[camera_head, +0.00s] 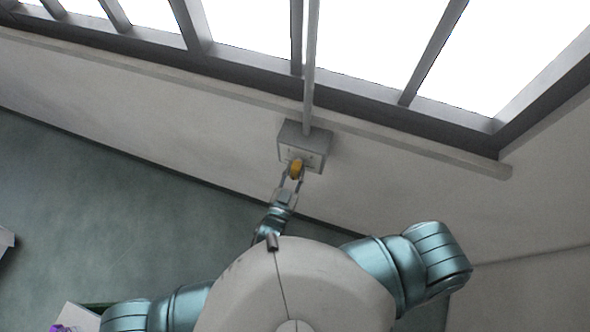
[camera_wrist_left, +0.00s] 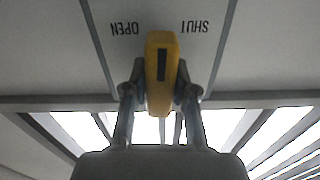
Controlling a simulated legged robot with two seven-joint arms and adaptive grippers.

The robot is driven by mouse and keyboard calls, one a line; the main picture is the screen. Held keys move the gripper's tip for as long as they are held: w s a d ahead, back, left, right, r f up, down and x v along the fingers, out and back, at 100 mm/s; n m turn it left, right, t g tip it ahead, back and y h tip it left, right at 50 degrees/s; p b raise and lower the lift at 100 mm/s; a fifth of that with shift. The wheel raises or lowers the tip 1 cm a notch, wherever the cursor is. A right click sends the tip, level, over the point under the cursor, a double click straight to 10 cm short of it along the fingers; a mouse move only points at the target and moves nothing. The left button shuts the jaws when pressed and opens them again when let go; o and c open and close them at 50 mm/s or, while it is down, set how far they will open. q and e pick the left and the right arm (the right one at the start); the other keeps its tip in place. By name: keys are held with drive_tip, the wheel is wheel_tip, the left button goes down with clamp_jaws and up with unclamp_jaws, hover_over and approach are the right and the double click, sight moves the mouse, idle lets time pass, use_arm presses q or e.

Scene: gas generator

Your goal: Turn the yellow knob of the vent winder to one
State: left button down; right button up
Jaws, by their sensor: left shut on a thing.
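The vent winder is a grey box (camera_head: 304,142) on the wall below the window, with a vertical rod running up from it. Its yellow knob (camera_head: 296,169) is on the front face. My left gripper (camera_head: 293,176) reaches up to the knob. In the left wrist view the yellow knob (camera_wrist_left: 161,72) stands upright in the picture, with a dark mark, between the upside-down labels OPEN and SHUT. The left gripper's fingers (camera_wrist_left: 160,85) are on both sides of the knob, shut on it. My right gripper is not in view.
The window with grey bars (camera_head: 310,50) and its sill (camera_head: 430,150) lie above the box. Bare wall is on both sides.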

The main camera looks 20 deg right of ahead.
use_arm(q)
drive_tip(key=m, duration=0.4)
drive_tip(key=shift+s+f+m, duration=0.1)
drive_tip(key=shift+f+m, duration=0.2)
drive_tip(key=shift+f, duration=0.1)
drive_tip(key=shift+m, duration=1.6)
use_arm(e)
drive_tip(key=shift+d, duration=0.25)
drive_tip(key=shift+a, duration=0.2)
use_arm(q)
drive_tip(key=c, duration=0.9)
unclamp_jaws()
drive_tip(key=shift+d+r, duration=0.15)
drive_tip(key=shift+r, duration=0.05)
drive_tip(key=v, duration=1.1)
drive_tip(key=shift+s+a, duration=0.2)
drive_tip(key=shift+a, duration=0.1)
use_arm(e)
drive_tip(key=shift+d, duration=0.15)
